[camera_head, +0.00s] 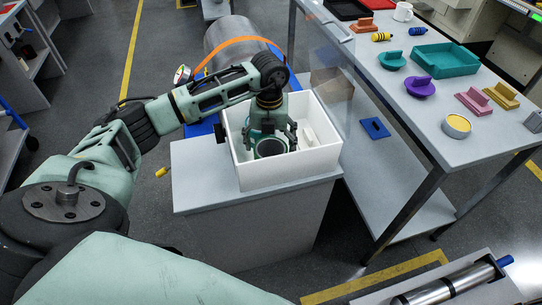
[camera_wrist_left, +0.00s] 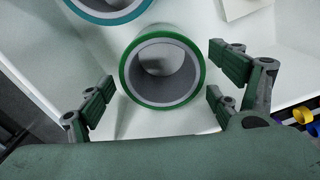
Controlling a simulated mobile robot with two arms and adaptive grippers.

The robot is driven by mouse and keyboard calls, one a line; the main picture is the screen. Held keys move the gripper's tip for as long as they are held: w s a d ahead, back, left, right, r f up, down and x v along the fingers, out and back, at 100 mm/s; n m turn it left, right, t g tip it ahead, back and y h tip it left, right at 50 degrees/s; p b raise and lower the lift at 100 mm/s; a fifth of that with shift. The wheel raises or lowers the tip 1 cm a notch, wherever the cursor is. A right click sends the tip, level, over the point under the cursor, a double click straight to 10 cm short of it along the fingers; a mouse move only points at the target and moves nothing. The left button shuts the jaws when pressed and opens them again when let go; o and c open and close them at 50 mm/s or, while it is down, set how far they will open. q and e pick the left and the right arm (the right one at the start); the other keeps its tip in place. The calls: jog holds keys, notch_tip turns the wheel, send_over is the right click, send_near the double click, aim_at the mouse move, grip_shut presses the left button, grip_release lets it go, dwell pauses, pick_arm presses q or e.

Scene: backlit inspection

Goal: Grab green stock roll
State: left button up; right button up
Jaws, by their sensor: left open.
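The green stock roll (camera_wrist_left: 163,104) shows in the left wrist view as an upright ring with a bright green outer layer and a grey core. It stands in the white bin (camera_head: 240,160). In the head view the roll (camera_head: 270,148) is partly hidden by my gripper. My left gripper (camera_head: 271,140) reaches down into the bin above the roll. In the left wrist view my left gripper (camera_wrist_left: 160,86) is open, with fingers on both sides of the roll and visible gaps between. My right gripper is not in view.
A teal roll (camera_wrist_left: 108,14) lies close beyond the green one in the bin. A white block (camera_head: 307,135) is at the bin's right side. The bin stands on a grey pedestal (camera_head: 195,180). A long table (camera_head: 400,110) with several coloured parts stands to the right.

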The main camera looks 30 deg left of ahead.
pick_arm(q)
jog(key=shift+f, duration=1.4)
jog(key=c, duration=1.1)
jog(key=shift+w+r, duration=0.1)
jog(key=shift+c, duration=0.4)
jog(key=shift+r, duration=0.1)
